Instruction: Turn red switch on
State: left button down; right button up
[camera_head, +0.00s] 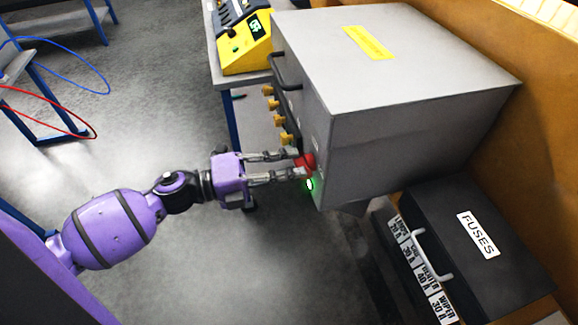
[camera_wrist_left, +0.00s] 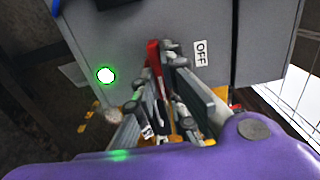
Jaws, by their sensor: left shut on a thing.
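The red switch (camera_head: 305,161) is on the front face of a grey metal box (camera_head: 410,105), near its lower corner. It also shows in the left wrist view (camera_wrist_left: 153,56), partly hidden by the fingers. My left gripper (camera_head: 296,164) reaches in from the left and is shut on the red switch. In the wrist view its fingertips (camera_wrist_left: 163,58) are on both sides of the red handle. An OFF label (camera_wrist_left: 200,53) is beside the switch. A green light (camera_head: 310,184) glows next to it. My right gripper is not in view.
Several yellow knobs (camera_head: 281,118) and a dark handle (camera_head: 284,72) are on the box's front. A black FUSES case (camera_head: 500,275) stands at the lower right. A yellow device (camera_head: 247,45) sits on a table at the top. Open floor lies to the left.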

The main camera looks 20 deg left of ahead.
pick_arm(q)
jog(key=c, duration=1.8)
grip_release()
jog(key=v, duration=1.2)
